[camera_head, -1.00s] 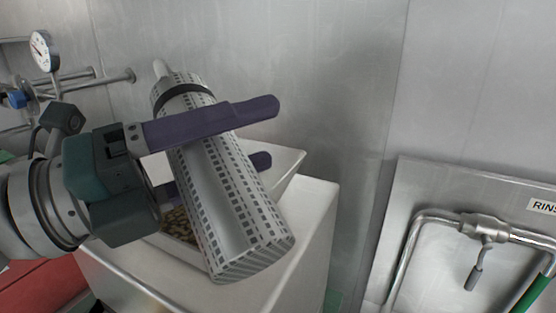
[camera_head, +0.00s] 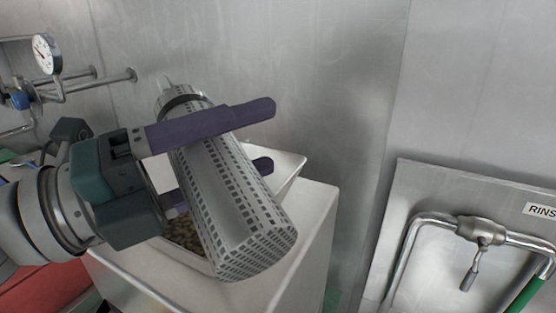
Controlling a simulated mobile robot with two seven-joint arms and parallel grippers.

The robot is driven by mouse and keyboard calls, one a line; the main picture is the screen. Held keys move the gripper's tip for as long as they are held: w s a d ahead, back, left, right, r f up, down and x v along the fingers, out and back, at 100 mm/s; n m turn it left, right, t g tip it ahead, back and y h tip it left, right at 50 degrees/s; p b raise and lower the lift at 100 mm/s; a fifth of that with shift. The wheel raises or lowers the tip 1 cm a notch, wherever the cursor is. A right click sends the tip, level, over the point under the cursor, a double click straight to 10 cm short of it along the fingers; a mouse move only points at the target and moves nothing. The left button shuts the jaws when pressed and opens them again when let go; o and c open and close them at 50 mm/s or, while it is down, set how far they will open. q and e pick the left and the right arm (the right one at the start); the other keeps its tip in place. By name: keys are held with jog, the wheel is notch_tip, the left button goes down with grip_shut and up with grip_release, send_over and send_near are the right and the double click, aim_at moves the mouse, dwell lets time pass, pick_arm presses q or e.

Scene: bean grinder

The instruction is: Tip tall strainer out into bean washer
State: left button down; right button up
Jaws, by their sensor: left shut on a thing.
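The tall strainer (camera_head: 232,205) is a grey perforated cylinder with a dark band near its far upper end. It is tilted, with its closed-looking perforated end toward me at the lower right. My left gripper (camera_head: 268,136) is shut on its upper part, one purple finger across the front and one behind. The bean washer (camera_head: 315,215) is a white box with a flared hopper under the strainer. Brown beans (camera_head: 187,232) lie in the hopper, partly hidden by the gripper and strainer. The strainer's mouth and inside are not visible. My right gripper is not in view.
A metal wall stands close behind the washer. Pipes with a pressure gauge (camera_head: 46,53) and blue valve are at the left. A rinse panel with a tap (camera_head: 481,231) and green-handled pipe is at the right. A red surface (camera_head: 45,285) lies at the lower left.

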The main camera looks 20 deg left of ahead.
pick_arm(q)
jog(key=shift+w+a+n+p, duration=0.35)
jog(key=shift+a+n, duration=0.1)
jog(key=shift+n, duration=0.35)
jog(key=shift+w+a+f+n+t+y+p, duration=0.2)
jog(key=shift+n+p, duration=0.25)
jog(key=shift+n, duration=0.55)
jog(key=shift+w+a+f+n+t+y+p, duration=0.15)
jog(key=shift+n+p, duration=0.25)
jog(key=shift+n, duration=0.6)
dwell(0.4)
jog(key=shift+a+r+p, duration=0.1)
jog(key=shift+r+p, duration=0.05)
jog(key=shift+p, duration=0.15)
jog(key=shift+w+a+r+n+t+y+p, duration=0.15)
jog(key=shift+a+r+n+p, duration=0.1)
jog(key=shift+n+p, duration=0.4)
jog(key=shift+w+a+r+n+y+p, duration=0.15)
jog(key=shift+r+n+p, duration=0.15)
jog(key=shift+n+p, duration=0.25)
jog(key=shift+w+a+r+n+t+y+p, duration=0.15)
jog(key=shift+a+r+n+p, duration=0.1)
jog(key=shift+n+p, duration=0.4)
jog(key=shift+d+f, duration=0.1)
dwell(0.8)
